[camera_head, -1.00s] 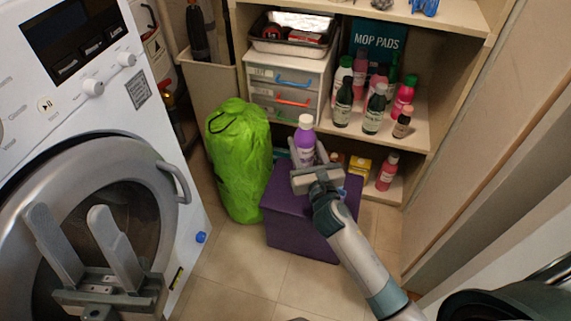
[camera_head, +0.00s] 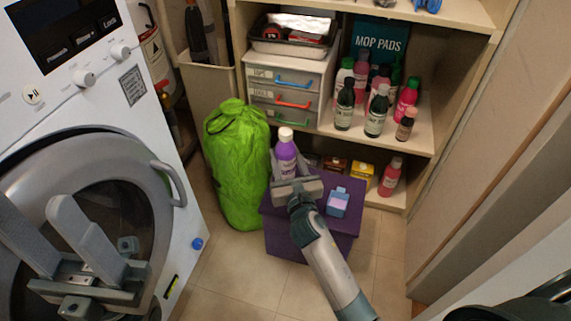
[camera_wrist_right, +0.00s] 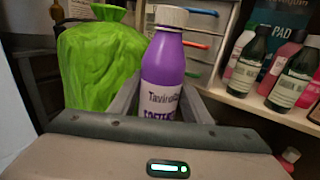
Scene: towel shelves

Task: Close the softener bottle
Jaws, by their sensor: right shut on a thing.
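The purple softener bottle (camera_head: 286,153) stands upright with a white cap (camera_head: 285,133) on its top, above the left part of a purple box. In the right wrist view the bottle (camera_wrist_right: 163,75) is between the fingers, its white cap (camera_wrist_right: 171,16) at the top edge. I cannot tell whether the cap is fully tight. My right gripper (camera_head: 286,170) is shut on the bottle's body. Its lower part is hidden by the gripper. My left gripper (camera_head: 40,215) is open and empty in front of the washing machine door.
The purple box (camera_head: 285,238) bears a small blue container (camera_head: 338,202). A green bag (camera_head: 236,165) stands close left of the bottle. Shelves (camera_head: 425,135) behind hold several bottles and a drawer unit (camera_head: 290,95). The washing machine (camera_head: 150,130) fills the left side.

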